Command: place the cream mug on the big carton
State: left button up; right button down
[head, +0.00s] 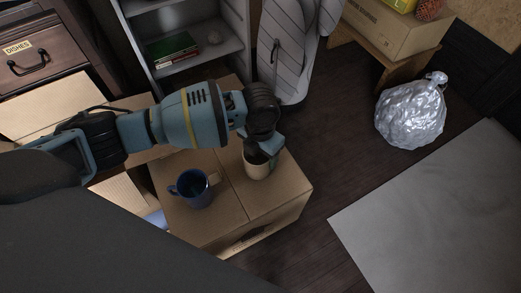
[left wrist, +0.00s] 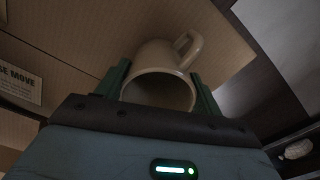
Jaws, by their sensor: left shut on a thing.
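The cream mug (head: 257,168) is between the fingers of my left gripper (head: 262,150). In the left wrist view the cream mug (left wrist: 165,75) shows its open rim and its handle, with a green finger on each side. The gripper is shut on it. The big carton (head: 280,196) is below it, a brown box with a closed top. The mug appears over the right part of that top; I cannot tell whether it touches it. My gripper hides part of the mug. My right gripper is not in view.
A dark blue mug (head: 195,188) stands on the carton, left of the cream mug. A shelf unit (head: 200,55) with books (head: 173,50) and a drawer cabinet (head: 38,60) are behind. A silver bag (head: 411,112) lies on the floor at right, near a grey slab (head: 440,215).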

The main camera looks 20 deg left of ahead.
pick_arm(q)
jog(key=o, duration=1)
jog(key=shift+o, duration=1)
jog(key=shift+r, duration=0.2)
notch_tip(320, 180, up, 12)
jog(key=p, duration=0.4)
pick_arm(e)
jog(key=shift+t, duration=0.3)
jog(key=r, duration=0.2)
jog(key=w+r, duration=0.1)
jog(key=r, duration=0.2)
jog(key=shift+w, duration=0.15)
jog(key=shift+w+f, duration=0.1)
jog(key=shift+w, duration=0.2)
